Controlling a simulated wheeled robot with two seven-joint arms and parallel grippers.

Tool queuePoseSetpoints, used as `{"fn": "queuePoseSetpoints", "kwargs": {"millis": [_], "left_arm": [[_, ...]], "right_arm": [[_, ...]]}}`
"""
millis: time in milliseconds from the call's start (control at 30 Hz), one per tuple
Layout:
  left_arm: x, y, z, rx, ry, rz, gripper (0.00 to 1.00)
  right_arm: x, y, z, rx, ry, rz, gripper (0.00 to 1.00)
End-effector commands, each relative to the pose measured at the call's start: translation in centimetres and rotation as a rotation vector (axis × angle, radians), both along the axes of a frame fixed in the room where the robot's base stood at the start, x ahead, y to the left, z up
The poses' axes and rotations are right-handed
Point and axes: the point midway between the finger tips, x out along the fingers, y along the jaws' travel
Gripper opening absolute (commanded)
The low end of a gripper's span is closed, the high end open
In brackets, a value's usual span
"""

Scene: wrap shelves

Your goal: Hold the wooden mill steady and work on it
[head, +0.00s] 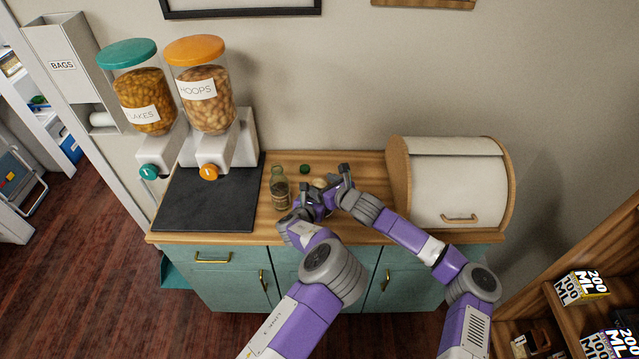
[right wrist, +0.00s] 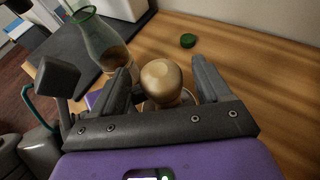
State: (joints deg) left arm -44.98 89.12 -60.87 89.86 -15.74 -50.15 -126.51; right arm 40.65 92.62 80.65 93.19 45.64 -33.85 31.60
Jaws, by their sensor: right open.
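The wooden mill shows its pale round knob (head: 319,183) among my grippers in the head view. In the right wrist view the knob (right wrist: 160,80) stands between the two fingers of my right gripper (right wrist: 166,84), with a gap on each side. My right gripper (head: 333,184) is open around the top of the mill. My left gripper (head: 311,206) is low beside the mill, in front of it. Its fingers are mostly hidden, so I cannot tell whether they are closed on the mill. The mill's body is hidden by the grippers.
A glass bottle (head: 279,190) with brown contents stands just left of the grippers. A small green cap (head: 304,169) lies behind them. A white bread bin (head: 455,185) stands right, a dark mat (head: 208,200) left, with two dispensers (head: 205,100) (head: 142,100) behind it.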

Motion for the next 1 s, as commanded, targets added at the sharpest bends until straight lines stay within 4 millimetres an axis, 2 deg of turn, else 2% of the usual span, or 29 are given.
{"fn": "queuePoseSetpoints", "kwargs": {"millis": [200, 500, 833, 867, 1000], "left_arm": [[-0.03, 0.10, -0.13, 0.002, 0.002, 0.002, 0.10], [-0.03, 0.10, -0.13, 0.002, 0.002, 0.002, 0.10], [-0.03, 0.09, -0.13, 0.002, 0.002, 0.002, 0.10], [-0.03, 0.09, -0.13, 0.002, 0.002, 0.002, 0.10], [-0.03, 0.09, -0.13, 0.002, 0.002, 0.002, 0.10]], "right_arm": [[1.03, 0.82, -0.59, 0.001, 0.001, 0.001, 0.77], [1.13, 0.87, -0.63, 0.000, 0.000, 0.000, 0.77], [1.12, 0.85, -0.63, 0.000, 0.000, 0.000, 0.26], [1.12, 0.85, -0.63, 0.000, 0.000, 0.000, 0.23], [1.11, 0.91, -0.63, -0.003, -0.001, 0.010, 0.23]]}}
